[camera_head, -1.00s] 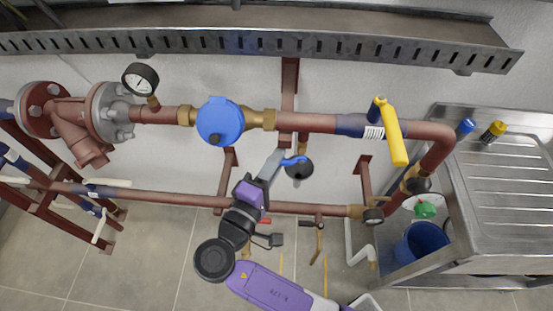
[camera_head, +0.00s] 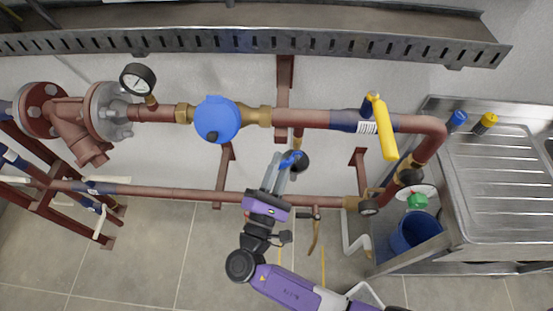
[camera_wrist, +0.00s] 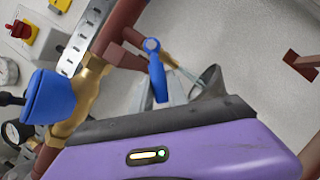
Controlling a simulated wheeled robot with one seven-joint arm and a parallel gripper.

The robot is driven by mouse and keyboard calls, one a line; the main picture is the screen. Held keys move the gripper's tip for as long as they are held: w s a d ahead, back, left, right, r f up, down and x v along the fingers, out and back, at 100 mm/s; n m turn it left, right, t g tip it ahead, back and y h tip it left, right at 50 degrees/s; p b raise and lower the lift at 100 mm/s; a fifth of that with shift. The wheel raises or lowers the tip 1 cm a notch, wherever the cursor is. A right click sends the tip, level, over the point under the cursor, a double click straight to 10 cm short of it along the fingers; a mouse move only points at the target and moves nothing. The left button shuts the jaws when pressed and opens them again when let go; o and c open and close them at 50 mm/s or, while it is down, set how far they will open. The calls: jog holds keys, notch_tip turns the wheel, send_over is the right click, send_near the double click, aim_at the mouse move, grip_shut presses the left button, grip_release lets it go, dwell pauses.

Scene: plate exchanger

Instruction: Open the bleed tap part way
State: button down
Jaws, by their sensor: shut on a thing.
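The bleed tap has a small blue lever (camera_head: 291,159) and hangs under the upper red-brown pipe, right of the blue round meter. In the wrist view the lever (camera_wrist: 157,80) slopes down from its pivot on a short side pipe. My gripper (camera_head: 280,166) is at the lever, with its grey fingers reaching up from below, and is shut on it. In the wrist view the purple gripper body hides the lower part of the scene, and the exact contact is hard to see.
A dark round cup (camera_head: 300,163) sits just right of the lever. The blue meter (camera_head: 216,120) and a yellow lever (camera_head: 386,128) are on the upper pipe (camera_head: 305,119). A lower pipe (camera_head: 160,193) runs behind my arm. A steel sink (camera_head: 495,190) and blue bucket (camera_head: 412,234) stand right.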

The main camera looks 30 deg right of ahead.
jog(key=shift+s+d+f+n+t+y+p, duration=0.25)
jog(key=shift+n+t, duration=0.25)
jog(key=shift+n, duration=0.55)
jog(key=shift+s+d+f+n+t+y+p, duration=0.2)
jog(key=shift+n+t, duration=0.3)
jog(key=shift+n, duration=0.5)
jog(key=shift+s+d+f+n+t+y+p, duration=0.25)
jog(key=shift+n+t, duration=0.25)
jog(key=shift+n, duration=0.55)
jog(key=shift+d, duration=0.1)
jog(key=c, duration=1.6)
grip_release()
jog(key=shift+w, duration=0.1)
jog(key=b+v, duration=0.2)
jog(key=v, duration=0.6)
